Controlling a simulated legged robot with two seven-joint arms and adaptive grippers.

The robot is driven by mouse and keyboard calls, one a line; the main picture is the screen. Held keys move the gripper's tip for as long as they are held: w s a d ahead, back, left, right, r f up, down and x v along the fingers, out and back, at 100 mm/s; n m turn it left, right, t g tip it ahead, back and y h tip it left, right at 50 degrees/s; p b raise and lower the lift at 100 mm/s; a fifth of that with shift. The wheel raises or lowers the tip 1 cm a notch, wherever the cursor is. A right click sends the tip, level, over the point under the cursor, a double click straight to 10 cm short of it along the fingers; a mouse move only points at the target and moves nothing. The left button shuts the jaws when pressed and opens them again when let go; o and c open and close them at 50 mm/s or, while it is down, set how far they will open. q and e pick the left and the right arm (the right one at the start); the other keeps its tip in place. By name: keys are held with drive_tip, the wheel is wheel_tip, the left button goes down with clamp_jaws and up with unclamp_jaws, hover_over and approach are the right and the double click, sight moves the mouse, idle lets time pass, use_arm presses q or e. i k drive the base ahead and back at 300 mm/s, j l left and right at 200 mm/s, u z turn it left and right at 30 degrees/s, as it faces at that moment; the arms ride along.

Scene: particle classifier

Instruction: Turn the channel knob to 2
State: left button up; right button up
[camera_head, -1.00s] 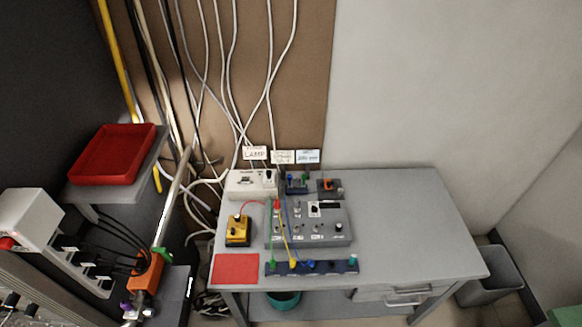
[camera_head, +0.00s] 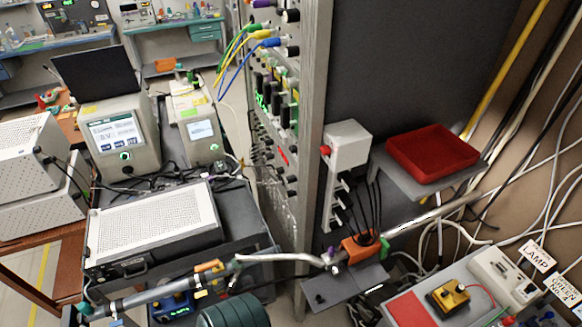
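No knob that I can read as the channel knob shows. A tall rack panel (camera_head: 318,120) stands in the middle, with several black knobs (camera_head: 291,16) and plugs along its left face. Blue, yellow and green cables run from its upper part. The white box (camera_head: 492,272) on the grey table sits at the lower right, next to a yellow box (camera_head: 449,297) with a black knob. The larger grey control box of that table is mostly out of the picture. Neither of my grippers is in view.
A red tray (camera_head: 432,153) rests on a grey shelf right of the rack. A metal pipe (camera_head: 282,257) crosses low. Instruments with screens (camera_head: 113,133) and a perforated grey box (camera_head: 152,222) fill the left. Loose cables hang at the right.

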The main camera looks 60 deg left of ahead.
sight(279, 171)
drive_tip(key=u, duration=2.05)
drive_tip(key=i+j+z, duration=0.1)
drive_tip(key=i+j, duration=0.2)
drive_tip(key=i, duration=0.05)
